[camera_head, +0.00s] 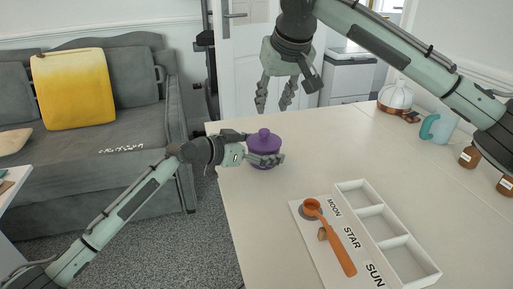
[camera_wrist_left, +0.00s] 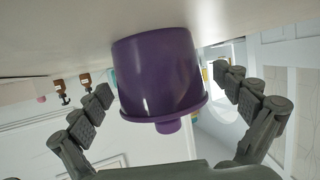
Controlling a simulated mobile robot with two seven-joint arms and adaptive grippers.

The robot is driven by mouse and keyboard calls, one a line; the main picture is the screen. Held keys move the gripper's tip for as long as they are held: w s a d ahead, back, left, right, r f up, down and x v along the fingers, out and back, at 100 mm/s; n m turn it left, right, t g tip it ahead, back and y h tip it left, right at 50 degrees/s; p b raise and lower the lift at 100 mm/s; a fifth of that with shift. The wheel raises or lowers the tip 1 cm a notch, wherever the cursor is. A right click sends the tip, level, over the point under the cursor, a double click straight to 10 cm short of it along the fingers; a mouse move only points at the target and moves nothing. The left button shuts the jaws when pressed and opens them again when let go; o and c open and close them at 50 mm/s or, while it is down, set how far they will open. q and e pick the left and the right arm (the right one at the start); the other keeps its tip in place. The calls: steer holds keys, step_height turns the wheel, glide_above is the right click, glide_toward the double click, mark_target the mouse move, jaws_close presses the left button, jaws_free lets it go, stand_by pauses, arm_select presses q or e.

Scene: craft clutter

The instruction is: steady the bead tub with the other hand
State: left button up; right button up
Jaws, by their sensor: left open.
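The purple bead tub (camera_head: 264,139), with a knobbed lid, stands upright near the table's left edge. My left gripper (camera_head: 279,159) reaches it from the left at low height, with its fingers around the tub's side. In the left wrist view, which is upside down, the tub (camera_wrist_left: 158,70) sits between the two spread fingers (camera_wrist_left: 164,84). Gaps show on both sides, so the gripper is open and not clamped. My right gripper (camera_head: 273,106) hangs above and behind the tub, fingers apart and empty. The tub's contents are hidden by its lid.
An orange spoon (camera_head: 338,245) lies on a white board (camera_head: 307,241) labelled MOON, STAR and SUN, beside a white three-compartment tray (camera_head: 357,196). A teal mug (camera_head: 440,127), brown jars (camera_head: 469,156) and a glass vessel (camera_head: 395,97) stand at the far right. The middle of the table is clear.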

arm_select(q)
steer(key=c, duration=1.4)
steer(key=o, duration=0.8)
steer(key=shift+c, duration=0.2)
steer(key=c, duration=0.8)
steer(key=shift+o, duration=0.2)
steer(key=shift+f, duration=0.2)
